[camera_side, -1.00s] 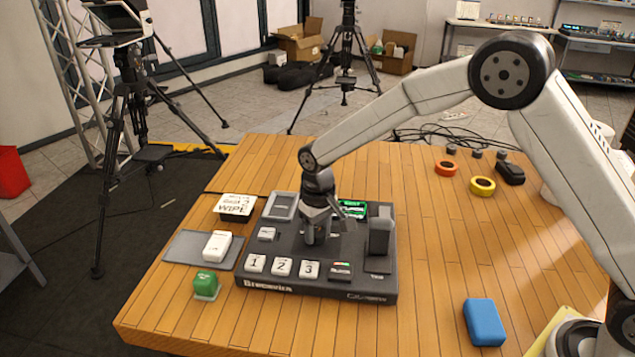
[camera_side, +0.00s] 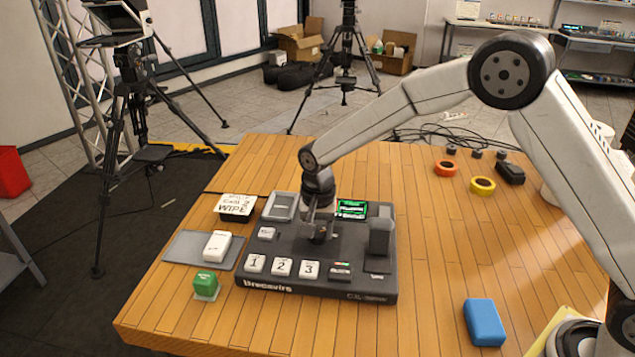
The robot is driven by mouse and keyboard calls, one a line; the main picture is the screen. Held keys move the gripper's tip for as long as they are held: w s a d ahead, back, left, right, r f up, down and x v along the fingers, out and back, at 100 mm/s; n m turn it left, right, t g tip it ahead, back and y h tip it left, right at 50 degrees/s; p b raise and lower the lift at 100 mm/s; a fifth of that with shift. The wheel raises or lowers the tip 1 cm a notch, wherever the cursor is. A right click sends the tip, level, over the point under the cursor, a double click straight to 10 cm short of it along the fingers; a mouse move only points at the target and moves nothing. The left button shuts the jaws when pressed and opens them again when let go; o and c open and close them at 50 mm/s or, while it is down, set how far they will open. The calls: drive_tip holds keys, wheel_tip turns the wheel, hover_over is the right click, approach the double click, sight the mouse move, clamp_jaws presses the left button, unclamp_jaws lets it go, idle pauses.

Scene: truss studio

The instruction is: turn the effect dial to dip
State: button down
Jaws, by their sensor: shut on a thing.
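The dark switcher console (camera_side: 350,287) sits on the wooden table, with white keys marked 1, 2 and 3 along its front. My gripper (camera_side: 319,238) points down at the middle of the console and is shut on the effect dial (camera_side: 320,237), a small dark knob mostly hidden by the fingers. The dial's markings and pointer cannot be read from here. A small green-lit screen (camera_side: 351,209) is just behind and right of the gripper. A grey upright lever (camera_side: 380,237) stands at the console's right side.
Left of the console are a labelled box (camera_side: 236,206), a grey mat (camera_side: 184,247) with a white block (camera_side: 217,245), and a green block (camera_side: 205,281). A blue block (camera_side: 484,322) lies front right. Yellow tape (camera_side: 482,185) and orange tape (camera_side: 446,169) lie back right.

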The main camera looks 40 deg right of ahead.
sight(319, 233)
idle(0.3)
drive_tip(key=shift+c, duration=0.9)
unclamp_jaws()
drive_tip(key=shift+r, duration=3.9)
drive_tip(key=shift+s, duration=0.15)
drive_tip(key=shift+n+g+y, duration=0.5)
drive_tip(key=shift+n+g, duration=0.2)
drive_tip(key=s+d, duration=0.1)
drive_tip(key=s, duration=0.2)
drive_tip(key=s+d+f, duration=0.1)
drive_tip(key=s, duration=0.2)
drive_tip(key=s+d+f, duration=0.1)
drive_tip(key=s, duration=0.2)
drive_tip(key=shift+s+d, duration=0.15)
drive_tip(key=shift+s, duration=0.2)
drive_tip(key=s+d+f+n+t+h, duration=0.1)
drive_tip(key=s+d+n+t, duration=0.3)
drive_tip(key=s, duration=0.7)
drive_tip(key=shift+s+d+f+n, duration=0.15)
drive_tip(key=shift+d+f+n, duration=0.1)
drive_tip(key=shift+d+n, duration=1.4)
